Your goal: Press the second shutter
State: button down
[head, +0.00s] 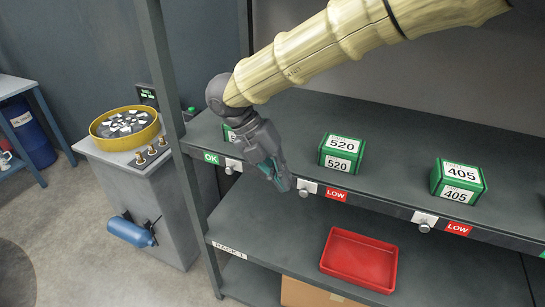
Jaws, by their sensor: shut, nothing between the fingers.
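Small white plates, each with a round grey knob, sit along the front edge of the upper shelf; I take these for the shutters. The first (233,165) is by a green OK label, the second (307,188) by a red LOW label, the third (425,221) by another LOW label. My gripper (284,184) is shut and empty, pointing down in front of the shelf edge. Its fingertips are just left of the second plate and cover part of its left side. I cannot tell whether they touch it.
Green boxes marked 520 (341,154) and 405 (459,181) stand on the upper shelf (395,160); another is mostly hidden behind my gripper. A red tray (359,260) and a cardboard box (310,294) are below. A rack post (170,100) and grey cabinet (140,200) stand left.

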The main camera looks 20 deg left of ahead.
aim_at(294, 186)
jog(key=shift+w+d+f+p, duration=0.15)
jog(key=shift+d+f+p, duration=0.15)
jog(key=shift+d+f, duration=0.4)
jog(key=shift+w+d+f+p, duration=0.1)
jog(key=shift+d+f+p, duration=0.15)
jog(key=shift+d+f, duration=0.4)
